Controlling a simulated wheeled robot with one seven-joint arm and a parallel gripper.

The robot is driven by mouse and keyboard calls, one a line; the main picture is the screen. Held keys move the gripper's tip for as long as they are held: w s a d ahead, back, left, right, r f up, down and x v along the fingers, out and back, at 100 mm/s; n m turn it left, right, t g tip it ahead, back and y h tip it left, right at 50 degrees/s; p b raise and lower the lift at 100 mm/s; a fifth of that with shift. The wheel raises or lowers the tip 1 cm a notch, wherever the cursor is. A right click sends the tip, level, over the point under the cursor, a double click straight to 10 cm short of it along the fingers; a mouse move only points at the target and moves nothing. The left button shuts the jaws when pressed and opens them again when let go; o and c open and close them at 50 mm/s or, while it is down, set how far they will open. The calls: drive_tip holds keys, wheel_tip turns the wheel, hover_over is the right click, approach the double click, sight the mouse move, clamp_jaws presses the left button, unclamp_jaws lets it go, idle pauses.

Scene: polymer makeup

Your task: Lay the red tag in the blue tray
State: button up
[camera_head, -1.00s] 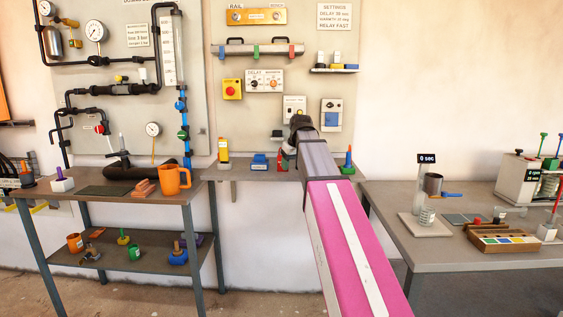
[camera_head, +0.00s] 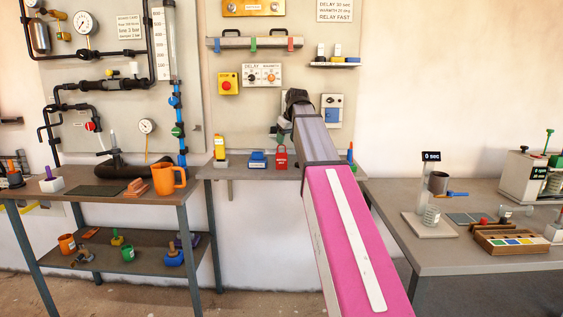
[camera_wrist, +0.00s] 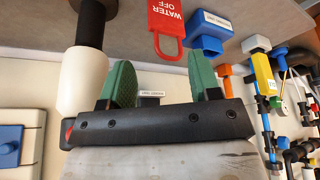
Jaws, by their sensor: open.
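The red tag (camera_head: 281,158) stands on the narrow shelf under the wall panel. In the wrist view the red tag (camera_wrist: 167,16) reads "WATER OFF" and has a red loop pointing toward my gripper. My gripper (camera_head: 284,136) is above the tag. In the wrist view its two green fingers (camera_wrist: 160,72) are apart and empty, with the tag's loop beyond the gap between them. A blue holder-like piece (camera_head: 257,160) sits just left of the tag; it also shows in the wrist view (camera_wrist: 206,32). I cannot tell if it is the blue tray.
A yellow item (camera_head: 220,150) stands left on the shelf. A white cylinder (camera_wrist: 84,80) on a dark rod is close beside my fingers in the wrist view. An orange mug (camera_head: 168,178) stands on the left bench. The right bench (camera_head: 420,250) has clear room in front.

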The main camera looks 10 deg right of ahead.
sight(282, 157)
drive_tip(key=shift+x, duration=2.6)
drive_tip(key=shift+s+a, duration=0.15)
clamp_jaws()
